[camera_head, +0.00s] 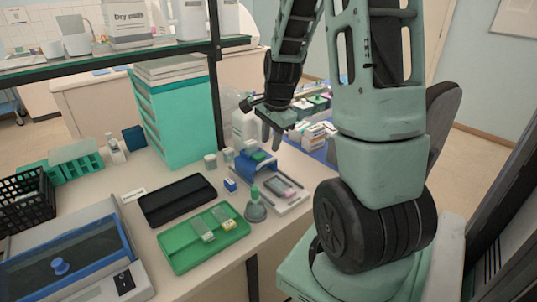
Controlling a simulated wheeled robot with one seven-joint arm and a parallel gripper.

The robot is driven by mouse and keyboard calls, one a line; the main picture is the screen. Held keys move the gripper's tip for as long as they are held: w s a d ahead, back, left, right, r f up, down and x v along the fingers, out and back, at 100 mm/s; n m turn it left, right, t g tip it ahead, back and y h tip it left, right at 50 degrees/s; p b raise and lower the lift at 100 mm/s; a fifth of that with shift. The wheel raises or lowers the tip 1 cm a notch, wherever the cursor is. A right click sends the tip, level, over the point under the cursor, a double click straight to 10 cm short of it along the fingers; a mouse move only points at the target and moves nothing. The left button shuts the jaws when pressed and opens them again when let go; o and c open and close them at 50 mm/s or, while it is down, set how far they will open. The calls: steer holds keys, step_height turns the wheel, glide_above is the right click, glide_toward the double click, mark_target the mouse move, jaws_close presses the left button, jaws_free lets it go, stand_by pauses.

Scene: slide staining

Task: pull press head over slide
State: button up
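The press has a blue arched head (257,171) with a green patch on top. It stands at the back end of a pale base (296,203) near the table's right edge. A slide (283,188) appears to lie on the base, in front of the head and not covered by it. My gripper (271,142) points down just above and behind the blue head, seemingly apart from it.
A green tray (182,254) with slides and a black tray (165,208) lie left of the press. A grey-green bulb dropper (255,211) stands close to its front. A teal drawer cabinet (182,124), small jars (210,161) and a shelf post (215,70) stand behind.

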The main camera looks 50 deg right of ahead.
mark_target(258, 162)
step_height(258, 162, down, 6)
steer(key=w, duration=0.1)
steer(key=shift+d, duration=0.1)
jaws_close()
